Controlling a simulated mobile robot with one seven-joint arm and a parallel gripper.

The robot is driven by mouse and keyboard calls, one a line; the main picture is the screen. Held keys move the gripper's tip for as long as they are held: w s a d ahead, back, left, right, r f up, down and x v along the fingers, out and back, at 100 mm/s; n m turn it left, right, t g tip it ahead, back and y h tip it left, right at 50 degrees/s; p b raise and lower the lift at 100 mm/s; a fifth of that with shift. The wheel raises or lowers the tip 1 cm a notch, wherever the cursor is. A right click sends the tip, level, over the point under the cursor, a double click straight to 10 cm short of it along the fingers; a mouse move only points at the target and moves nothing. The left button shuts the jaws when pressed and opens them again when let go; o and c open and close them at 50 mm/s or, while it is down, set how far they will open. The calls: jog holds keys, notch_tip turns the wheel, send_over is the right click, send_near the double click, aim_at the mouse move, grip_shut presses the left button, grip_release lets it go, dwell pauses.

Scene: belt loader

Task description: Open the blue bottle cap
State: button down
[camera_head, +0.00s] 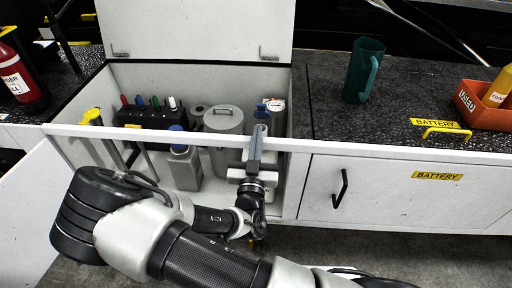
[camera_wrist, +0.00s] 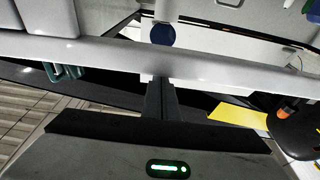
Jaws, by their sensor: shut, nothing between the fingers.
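A grey bottle (camera_head: 185,168) with a blue cap (camera_head: 177,128) stands upright in the open white cabinet compartment. Another small blue piece (camera_head: 262,110) shows at the compartment's right side, just behind my gripper's tip. My gripper (camera_head: 258,132) is shut and empty. It reaches across the compartment's front rim, to the right of the grey bottle. In the wrist view my shut fingers (camera_wrist: 160,88) point at a white bar, with a round blue cap (camera_wrist: 161,35) beyond it. I cannot tell which blue piece in the head view this is.
The compartment's white front rim (camera_head: 110,131) runs under my gripper. A grey lidded canister (camera_head: 222,121) and a black rack (camera_head: 150,117) with coloured handles stand inside. A green mug (camera_head: 363,72) and an orange bin (camera_head: 480,112) stand on the dark counter to the right.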

aim_at(260, 106)
jog(key=b+x, duration=0.1)
jog(key=x, duration=0.6)
jog(key=shift+w, duration=0.25)
